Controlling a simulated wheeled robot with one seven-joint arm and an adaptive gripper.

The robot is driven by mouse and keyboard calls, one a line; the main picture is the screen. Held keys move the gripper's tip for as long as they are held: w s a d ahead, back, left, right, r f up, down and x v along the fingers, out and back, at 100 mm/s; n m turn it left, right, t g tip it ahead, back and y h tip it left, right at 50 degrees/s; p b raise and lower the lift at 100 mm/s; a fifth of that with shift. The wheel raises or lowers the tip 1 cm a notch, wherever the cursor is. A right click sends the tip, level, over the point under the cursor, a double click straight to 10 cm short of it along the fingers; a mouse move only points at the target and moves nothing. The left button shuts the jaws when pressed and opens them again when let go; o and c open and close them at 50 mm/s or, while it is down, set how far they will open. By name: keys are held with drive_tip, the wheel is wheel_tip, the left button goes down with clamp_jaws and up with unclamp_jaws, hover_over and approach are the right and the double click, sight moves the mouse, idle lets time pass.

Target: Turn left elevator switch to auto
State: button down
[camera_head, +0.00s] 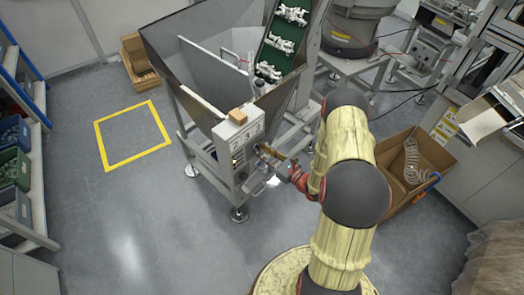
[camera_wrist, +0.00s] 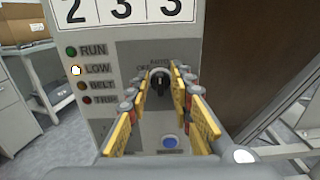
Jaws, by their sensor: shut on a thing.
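The elevator switch (camera_wrist: 159,78) is a black knob on the grey control panel, seen in the centre of the wrist view. A label reading AUTO stands just above it, and another label at its upper left is partly hidden. The knob's grip looks roughly upright; its exact angle is hard to tell. My gripper (camera_wrist: 160,92) has its yellow-padded fingers on either side of the knob, shut on it. In the head view my gripper (camera_head: 267,163) is at the front of the control box (camera_head: 238,140), and the knob is hidden there.
The panel carries RUN, LOW, BELT and TRIP lamps; the LOW lamp (camera_wrist: 76,70) glows. A blue button (camera_wrist: 170,141) sits below the switch. The hopper (camera_head: 200,75) and green conveyor belt (camera_head: 275,50) rise behind the box. A cardboard box (camera_head: 425,160) stands at right.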

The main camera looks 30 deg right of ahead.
drive_tip(key=c, duration=1.7)
unclamp_jaws()
drive_tip(key=shift+s, duration=0.1)
drive_tip(key=v, duration=1.2)
